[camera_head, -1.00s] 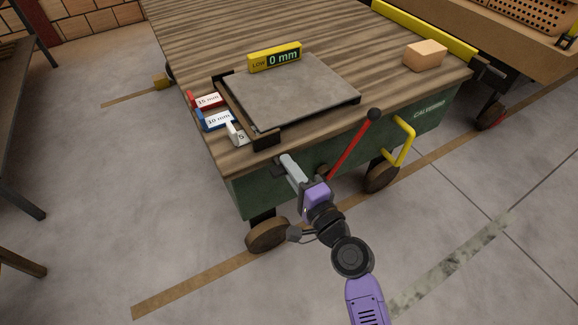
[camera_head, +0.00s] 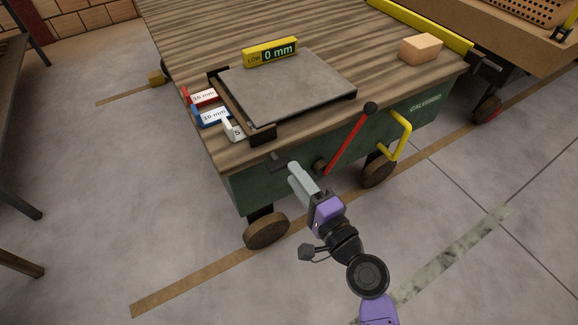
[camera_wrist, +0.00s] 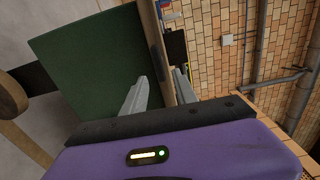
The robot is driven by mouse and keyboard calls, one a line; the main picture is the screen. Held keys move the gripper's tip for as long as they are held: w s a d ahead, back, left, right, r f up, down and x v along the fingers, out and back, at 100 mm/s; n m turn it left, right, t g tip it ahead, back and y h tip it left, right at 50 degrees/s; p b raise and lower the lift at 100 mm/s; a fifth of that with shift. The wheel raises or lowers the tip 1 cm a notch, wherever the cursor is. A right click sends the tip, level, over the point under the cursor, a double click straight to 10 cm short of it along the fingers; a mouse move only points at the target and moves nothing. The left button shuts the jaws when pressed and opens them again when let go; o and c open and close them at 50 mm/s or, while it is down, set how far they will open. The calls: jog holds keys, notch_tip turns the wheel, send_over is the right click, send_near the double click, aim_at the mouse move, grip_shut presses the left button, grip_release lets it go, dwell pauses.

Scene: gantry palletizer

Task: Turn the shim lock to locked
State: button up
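A small dark piece (camera_head: 277,161) sticks out at the upper edge of the green cart side, below the plate's front corner. It may be the shim lock; I cannot read its position. My gripper (camera_head: 294,168) is just right of it and seems apart from it. In the wrist view its two grey fingers (camera_wrist: 161,78) are spread with nothing seen between them. The shim blocks, red (camera_head: 203,97), blue (camera_head: 212,116) and white (camera_head: 234,131), stand along the left of the grey plate (camera_head: 285,88).
A red lever with a black knob (camera_head: 349,136) rises right of my gripper. A yellow handle (camera_head: 402,136) is further right. A cardboard box (camera_head: 420,47) sits on the wooden cart top. The floor in front is clear.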

jog(key=shift+v, duration=1.35)
jog(key=s+d+n+t+h, duration=0.3)
jog(key=s+d+n+h, duration=0.3)
jog(key=s+d, duration=0.6)
jog(key=s+d+r+n+g+h, duration=0.1)
jog(key=s+d+n+g+h, duration=0.2)
jog(key=s, duration=0.8)
jog(key=s+d+r+n+h, duration=0.1)
jog(key=s+d+r+n, duration=0.2)
jog(key=s, duration=0.8)
notch_tip(320, 180, up, 12)
jog(key=d+p, duration=0.1)
jog(key=p, duration=1.2)
jog(key=shift+s+d+m, duration=0.15)
jog(key=shift+s+m, duration=0.1)
jog(key=shift+m, duration=0.05)
